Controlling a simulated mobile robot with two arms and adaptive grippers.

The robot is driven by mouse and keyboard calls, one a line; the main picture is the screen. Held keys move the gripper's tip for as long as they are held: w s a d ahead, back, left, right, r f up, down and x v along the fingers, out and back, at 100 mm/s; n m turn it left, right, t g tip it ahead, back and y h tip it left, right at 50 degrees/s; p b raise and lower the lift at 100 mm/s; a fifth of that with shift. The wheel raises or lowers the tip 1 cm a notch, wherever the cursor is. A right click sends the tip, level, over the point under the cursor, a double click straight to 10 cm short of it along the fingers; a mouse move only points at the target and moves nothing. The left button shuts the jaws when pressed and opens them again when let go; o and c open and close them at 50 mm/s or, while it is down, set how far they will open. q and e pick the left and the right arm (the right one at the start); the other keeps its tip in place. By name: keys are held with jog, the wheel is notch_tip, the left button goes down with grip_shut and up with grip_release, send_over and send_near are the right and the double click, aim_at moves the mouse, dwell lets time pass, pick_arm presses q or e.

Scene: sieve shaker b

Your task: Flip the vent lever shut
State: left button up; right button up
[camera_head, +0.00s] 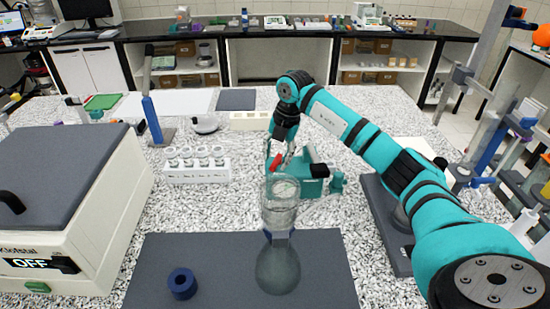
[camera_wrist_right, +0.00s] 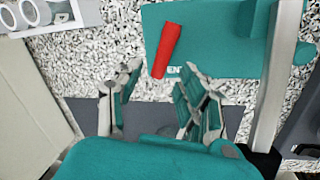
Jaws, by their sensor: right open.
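The red vent lever (camera_head: 276,162) sits on a teal device (camera_head: 312,188) in the middle of the table. In the right wrist view the lever (camera_wrist_right: 166,50) lies slanted, by a partly covered label on the teal body (camera_wrist_right: 225,45). My right gripper (camera_head: 284,152) hangs pointing down over the device, close to the lever. In the wrist view its two fingers (camera_wrist_right: 160,98) are apart with nothing between them, and the lever shows just beyond the fingertips. Whether a finger touches the lever I cannot tell. My left gripper is not in view.
A clear glass vessel (camera_head: 279,268) stands on a dark mat (camera_head: 225,260) in front of the device, with a blue ring (camera_head: 182,284) beside it. A white rack (camera_head: 197,172) of jars is left of the device. A large box with an OFF display (camera_head: 38,264) fills the left.

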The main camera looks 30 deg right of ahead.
aim_at(276, 162)
jog(key=shift+w+a+f, duration=0.1)
jog(key=shift+f, duration=0.5)
jog(key=shift+w+a+f, duration=0.1)
jog(key=shift+f, duration=0.5)
jog(key=shift+d, duration=0.1)
grip_shut()
